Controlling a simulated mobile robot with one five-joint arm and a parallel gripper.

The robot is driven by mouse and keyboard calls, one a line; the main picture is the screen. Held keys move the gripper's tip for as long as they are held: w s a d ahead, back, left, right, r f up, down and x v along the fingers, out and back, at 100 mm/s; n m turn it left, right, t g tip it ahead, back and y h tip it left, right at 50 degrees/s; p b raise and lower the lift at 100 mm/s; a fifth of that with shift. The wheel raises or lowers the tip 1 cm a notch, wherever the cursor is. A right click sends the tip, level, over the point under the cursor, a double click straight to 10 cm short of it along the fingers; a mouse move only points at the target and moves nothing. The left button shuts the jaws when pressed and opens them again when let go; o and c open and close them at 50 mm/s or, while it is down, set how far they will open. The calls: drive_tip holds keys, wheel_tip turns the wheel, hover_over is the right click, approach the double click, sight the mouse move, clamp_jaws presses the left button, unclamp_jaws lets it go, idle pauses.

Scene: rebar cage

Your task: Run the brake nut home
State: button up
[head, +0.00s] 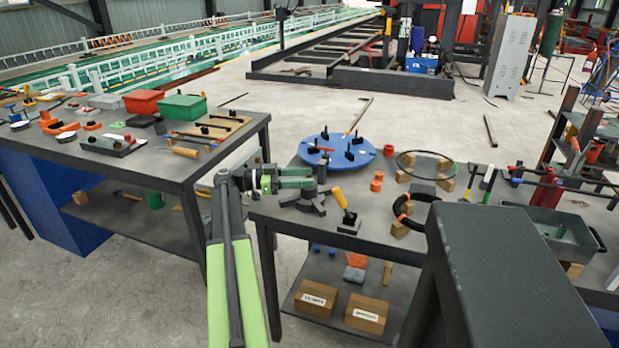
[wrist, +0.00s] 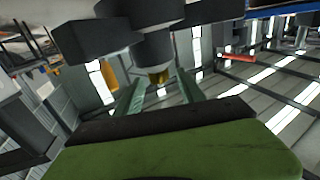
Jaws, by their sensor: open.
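My gripper (head: 300,178) is open, its green fingers pointing right over the near left corner of the middle table. A dark hub with several radial legs (head: 312,200) stands on the table just below and beyond the fingertips. In the wrist view, a dark cylindrical body with block-like arms (wrist: 155,45) fills the top. A small brass-coloured piece (wrist: 158,76) projects from it between my two fingers (wrist: 158,92), with gaps on both sides. It may be the brake nut; I cannot tell for sure. Contact with the fingers is not visible.
A yellow-handled tool (head: 340,198) stands close right of the hub. A blue disc (head: 350,154) with black pegs lies behind, and a black ring (head: 408,208) on wooden blocks to the right. The left table (head: 190,175) carries tools and bins. A dark panel (head: 515,265) blocks the right foreground.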

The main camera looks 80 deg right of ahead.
drive_tip(key=v, duration=1.5)
drive_tip(key=shift+w, duration=0.35)
